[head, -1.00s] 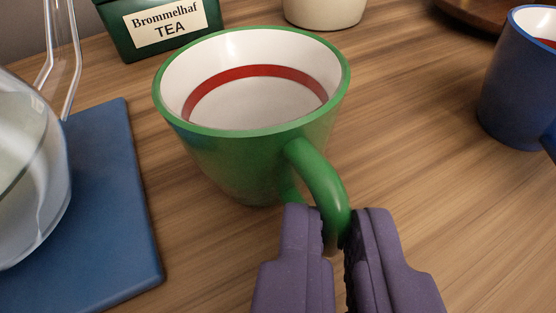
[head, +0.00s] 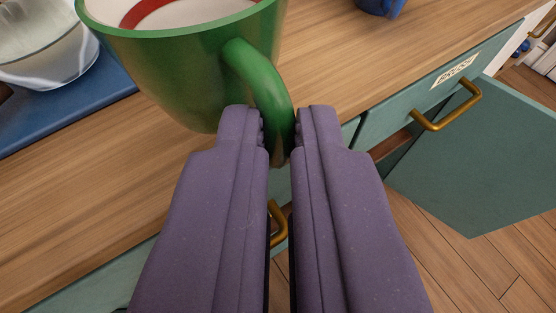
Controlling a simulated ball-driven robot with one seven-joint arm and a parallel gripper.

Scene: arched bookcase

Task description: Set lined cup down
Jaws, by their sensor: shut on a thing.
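The lined cup (head: 185,75) is green outside and white inside, with a red line around the inner wall. It is at the upper left of the head view, and its top edge is partly cut off by the frame. My gripper (head: 281,135) has two purple fingers shut on the cup's green handle (head: 262,85), one on each side. The cup looks upright and appears to be near the front edge of the wooden counter (head: 75,195). I cannot tell whether its base touches the counter.
A glass vessel (head: 45,50) stands on a blue board (head: 110,82) at the left. A blue cup (head: 380,6) is at the top. Below the counter edge are a teal drawer front (head: 405,92) with a brass handle (head: 447,106) and an open teal door (head: 480,165). Wooden floor shows below.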

